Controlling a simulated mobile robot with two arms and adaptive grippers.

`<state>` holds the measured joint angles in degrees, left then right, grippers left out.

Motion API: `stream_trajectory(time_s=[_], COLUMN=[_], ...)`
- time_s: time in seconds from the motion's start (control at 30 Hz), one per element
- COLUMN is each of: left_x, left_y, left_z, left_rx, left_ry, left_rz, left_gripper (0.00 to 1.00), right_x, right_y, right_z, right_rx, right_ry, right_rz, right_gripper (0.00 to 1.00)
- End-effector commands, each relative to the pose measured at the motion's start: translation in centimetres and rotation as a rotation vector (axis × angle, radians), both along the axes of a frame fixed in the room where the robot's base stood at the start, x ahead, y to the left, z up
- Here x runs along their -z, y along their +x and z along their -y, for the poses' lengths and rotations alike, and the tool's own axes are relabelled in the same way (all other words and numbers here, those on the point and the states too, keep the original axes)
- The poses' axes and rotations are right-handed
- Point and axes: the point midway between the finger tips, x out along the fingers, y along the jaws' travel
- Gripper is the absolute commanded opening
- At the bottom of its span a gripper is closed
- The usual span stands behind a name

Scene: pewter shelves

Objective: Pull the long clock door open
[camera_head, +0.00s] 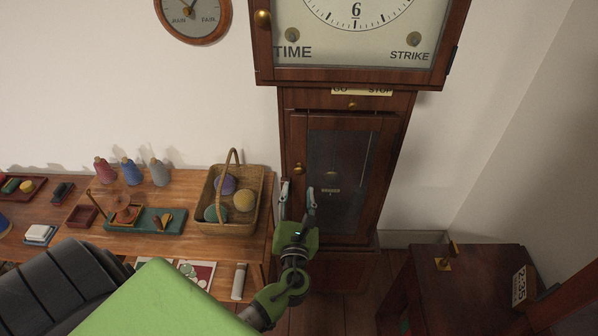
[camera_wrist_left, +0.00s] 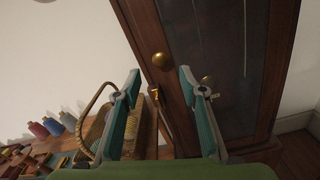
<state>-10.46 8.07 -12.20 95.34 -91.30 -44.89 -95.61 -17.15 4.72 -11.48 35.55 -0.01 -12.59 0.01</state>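The tall wooden clock has a long door (camera_head: 314,218) with a dark glass pane, and it looks shut. A round brass knob (camera_head: 298,168) sits on the door's left side. My left gripper (camera_head: 298,192) is open and empty in front of the lower left part of the door, its fingertips pointing at the clock. In the left wrist view the knob (camera_wrist_left: 160,60) shows just beyond and between the two fingertips (camera_wrist_left: 160,75), apart from both. A small brass piece (camera_wrist_left: 154,95) is below the knob. My right gripper is not in view.
A wooden table (camera_head: 180,190) at the left holds a wicker basket (camera_head: 262,190) of yarn balls, close to my left gripper. Yarn cones (camera_head: 131,172) and trays stand further left. A dark wooden table (camera_head: 475,290) is at the lower right.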

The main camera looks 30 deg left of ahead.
Motion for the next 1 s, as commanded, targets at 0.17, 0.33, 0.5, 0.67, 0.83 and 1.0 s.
stream_trajectory(time_s=[0.17, 0.33, 0.5, 0.67, 0.83, 1.0], left_x=[-0.2, 0.0, 0.0, 0.1, 0.1, 0.1], left_y=[3.4, 5.6, 6.7, 6.9, 6.9, 6.9], left_z=[-2.1, -3.4, -4.0, -4.2, -4.2, -4.2], left_rx=[0.000, 0.001, 0.002, 0.001, 0.001, 0.001], left_ry=[0.001, -0.001, -0.003, -0.004, -0.004, -0.004], left_rz=[0.001, 0.000, 0.000, -0.001, -0.001, -0.001], left_gripper=[0.38, 0.38, 0.38, 0.38, 0.36, 0.00], right_x=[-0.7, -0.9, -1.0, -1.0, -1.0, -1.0], right_y=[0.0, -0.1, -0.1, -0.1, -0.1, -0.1], right_z=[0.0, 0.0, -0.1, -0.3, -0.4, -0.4], right_rx=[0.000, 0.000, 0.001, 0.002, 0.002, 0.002], right_ry=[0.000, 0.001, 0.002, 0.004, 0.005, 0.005], right_rz=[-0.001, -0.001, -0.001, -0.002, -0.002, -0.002], right_gripper=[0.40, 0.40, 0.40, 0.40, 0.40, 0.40])
